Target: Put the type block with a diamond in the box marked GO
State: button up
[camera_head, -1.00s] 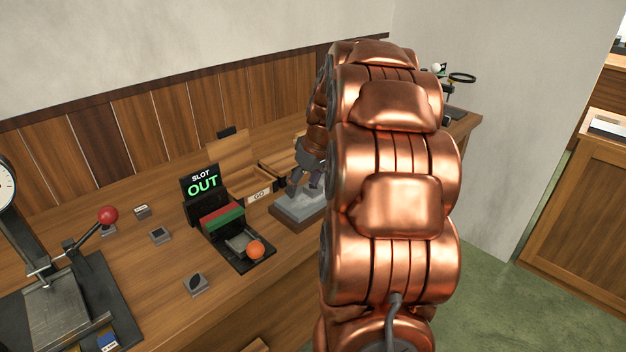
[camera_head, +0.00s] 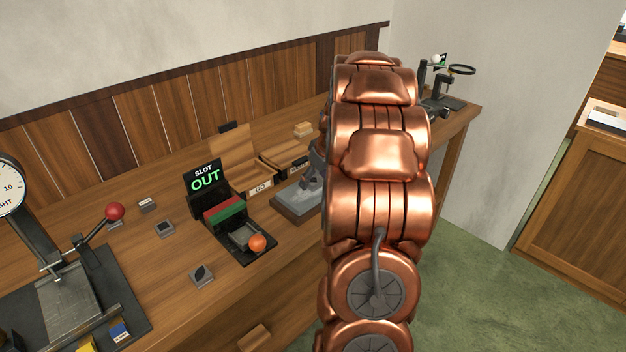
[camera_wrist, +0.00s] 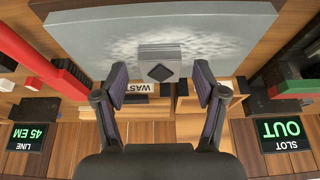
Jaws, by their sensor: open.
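The type block with a diamond (camera_wrist: 161,70) sits on a pale grey slab (camera_wrist: 85,38) in the wrist view, which is upside down. My gripper (camera_wrist: 161,72) is open, with one finger on each side of the block and a gap to each. In the head view the slab (camera_head: 290,204) is on the bench, and my copper arm hides the block and most of my gripper. The box marked GO (camera_head: 262,187) is a wooden box behind the slab, left of another wooden box. Its inside is mostly hidden.
A black SLOT OUT machine (camera_head: 205,178) with an orange ball (camera_head: 257,243) stands left of the slab. Other type blocks (camera_head: 202,275) lie farther left, near a press with a red knob (camera_head: 115,212). A box marked WASTE (camera_wrist: 137,88) shows in the wrist view.

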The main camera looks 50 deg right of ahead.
jog(key=shift+w+f, duration=0.1)
jog(key=shift+f, duration=0.1)
jog(key=shift+c, duration=0.3)
grip_shut()
